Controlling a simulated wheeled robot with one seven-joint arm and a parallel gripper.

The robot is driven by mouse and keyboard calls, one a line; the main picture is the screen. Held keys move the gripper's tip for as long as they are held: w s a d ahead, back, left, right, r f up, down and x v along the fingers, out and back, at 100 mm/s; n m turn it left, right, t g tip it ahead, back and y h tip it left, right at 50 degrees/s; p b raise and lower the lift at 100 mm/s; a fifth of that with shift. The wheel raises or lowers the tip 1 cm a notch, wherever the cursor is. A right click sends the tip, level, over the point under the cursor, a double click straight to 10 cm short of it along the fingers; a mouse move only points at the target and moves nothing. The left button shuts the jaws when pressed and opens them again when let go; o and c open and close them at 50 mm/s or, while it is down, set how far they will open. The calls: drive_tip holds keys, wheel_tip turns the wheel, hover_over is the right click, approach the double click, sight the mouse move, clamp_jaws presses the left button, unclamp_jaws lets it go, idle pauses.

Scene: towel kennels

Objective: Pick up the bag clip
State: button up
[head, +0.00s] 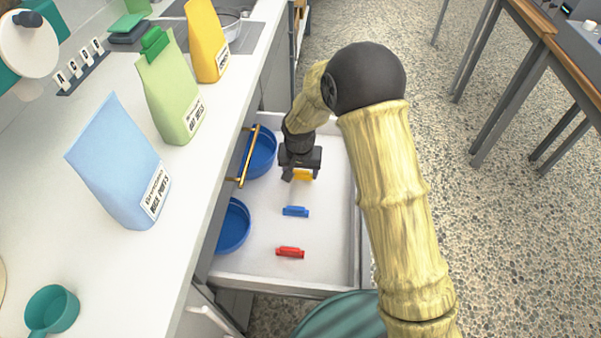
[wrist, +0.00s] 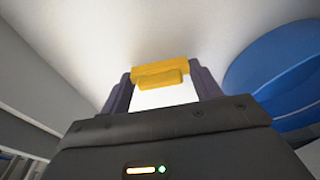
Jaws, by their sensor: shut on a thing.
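A yellow bag clip (head: 302,175) is between the fingers of my gripper (head: 297,174), inside the open drawer in the head view. In the wrist view the yellow clip (wrist: 160,74) spans the two dark fingertips of my gripper (wrist: 162,84), which is shut on it. I cannot tell whether the clip touches the drawer floor. A blue clip (head: 295,211) and a red clip (head: 290,252) lie apart on the white drawer floor, nearer the front of the picture.
The open drawer (head: 335,278) has raised walls around my gripper. Two blue round bowls (head: 263,153) (head: 233,226) stand along its left side; one bowl (wrist: 285,75) shows in the wrist view. A brass handle (head: 247,160) and the counter with bags (head: 117,160) are left.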

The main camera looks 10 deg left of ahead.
sight(301, 171)
wheel_tip(301, 171, up, 9)
drive_tip(key=shift+r+p, duration=0.1)
drive_tip(key=shift+p, duration=0.8)
